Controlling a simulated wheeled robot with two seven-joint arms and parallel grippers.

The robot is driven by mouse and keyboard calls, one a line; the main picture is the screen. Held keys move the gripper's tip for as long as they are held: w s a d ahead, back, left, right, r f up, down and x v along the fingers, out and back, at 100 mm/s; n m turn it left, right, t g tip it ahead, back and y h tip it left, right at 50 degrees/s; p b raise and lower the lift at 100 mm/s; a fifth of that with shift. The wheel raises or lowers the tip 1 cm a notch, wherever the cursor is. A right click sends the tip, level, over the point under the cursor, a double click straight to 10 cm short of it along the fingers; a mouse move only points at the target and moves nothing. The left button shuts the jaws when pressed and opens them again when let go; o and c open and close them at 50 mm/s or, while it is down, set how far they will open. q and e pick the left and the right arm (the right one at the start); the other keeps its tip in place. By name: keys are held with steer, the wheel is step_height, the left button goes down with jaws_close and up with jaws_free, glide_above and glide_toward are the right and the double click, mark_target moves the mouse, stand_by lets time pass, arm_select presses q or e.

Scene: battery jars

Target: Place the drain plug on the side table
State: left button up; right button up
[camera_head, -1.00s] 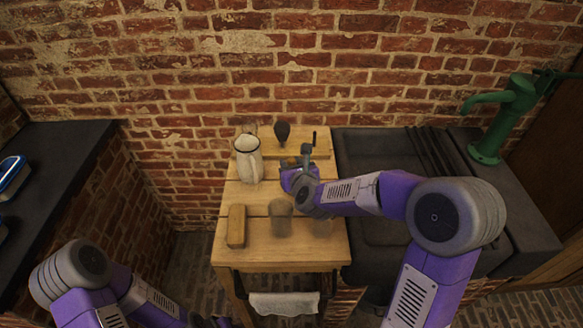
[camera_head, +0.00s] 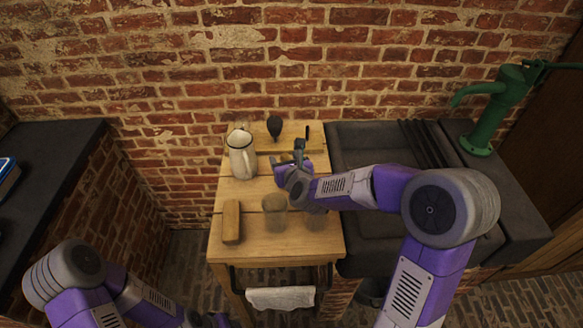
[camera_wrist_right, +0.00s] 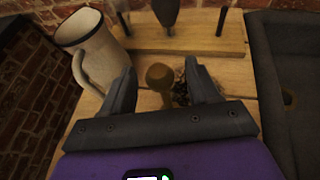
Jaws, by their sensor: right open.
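A brownish, brass-like knobbed piece (camera_wrist_right: 160,78), which I take to be the drain plug, stands on the wooden side table. In the right wrist view it is between the two fingers of my right gripper (camera_wrist_right: 160,68), with gaps at both sides. My right gripper is open and holds nothing. In the head view the right gripper (camera_head: 289,166) is low over the middle of the side table (camera_head: 250,244) and largely hides the piece. My left arm is at the lower left, with its fingers out of view.
A white enamel jug (camera_head: 241,158) stands left of the gripper. Behind is a wooden board with a dark bulb (camera_head: 274,127) and a black peg (camera_head: 307,131). A dark sink (camera_head: 375,150) adjoins right.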

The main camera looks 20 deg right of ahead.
steer(key=v, duration=1.1)
steer(key=shift+s+p, duration=0.25)
steer(key=shift+p, duration=0.2)
steer(key=shift+r, duration=0.15)
